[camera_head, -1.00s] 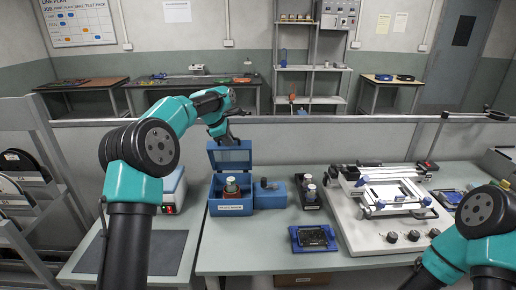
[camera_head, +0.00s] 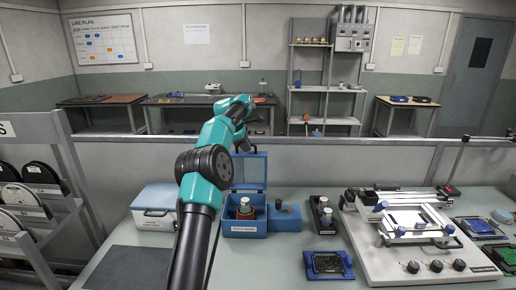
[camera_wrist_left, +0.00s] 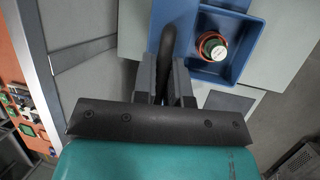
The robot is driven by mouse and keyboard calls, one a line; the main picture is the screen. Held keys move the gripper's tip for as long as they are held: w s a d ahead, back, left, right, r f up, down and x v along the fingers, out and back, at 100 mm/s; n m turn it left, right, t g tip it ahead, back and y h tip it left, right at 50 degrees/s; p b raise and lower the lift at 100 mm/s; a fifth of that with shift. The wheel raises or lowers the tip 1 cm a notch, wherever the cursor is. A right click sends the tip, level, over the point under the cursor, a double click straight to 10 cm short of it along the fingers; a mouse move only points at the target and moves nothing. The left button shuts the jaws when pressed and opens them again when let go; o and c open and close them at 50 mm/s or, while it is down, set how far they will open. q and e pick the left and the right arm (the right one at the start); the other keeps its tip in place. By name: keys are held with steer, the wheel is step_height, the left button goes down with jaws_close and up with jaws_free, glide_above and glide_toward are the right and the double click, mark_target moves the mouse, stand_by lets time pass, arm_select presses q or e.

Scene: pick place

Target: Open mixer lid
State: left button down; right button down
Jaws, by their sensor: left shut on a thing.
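The blue mixer (camera_head: 244,229) stands on the bench with its lid (camera_head: 249,168) raised about upright at the back. A jar with a pale cap and reddish rim (camera_head: 244,208) sits inside it. The left wrist view also shows the open blue mixer (camera_wrist_left: 245,60) and the jar (camera_wrist_left: 213,46). My left gripper (camera_head: 243,146) is at the top of the lid. In the left wrist view my left gripper (camera_wrist_left: 170,82) is shut on a dark bar, apparently the lid's handle; the exact contact is partly hidden. My right gripper is not in view.
A smaller blue box (camera_head: 284,217) stands right of the mixer, then a black holder with bottles (camera_head: 323,214) and a blue-framed board (camera_head: 328,264). A white fixture (camera_head: 410,230) fills the right side. A white-and-blue case (camera_head: 157,208) stands left, near my arm.

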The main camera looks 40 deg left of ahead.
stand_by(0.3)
arm_select(q)
steer(key=c, duration=1.2)
jaws_free()
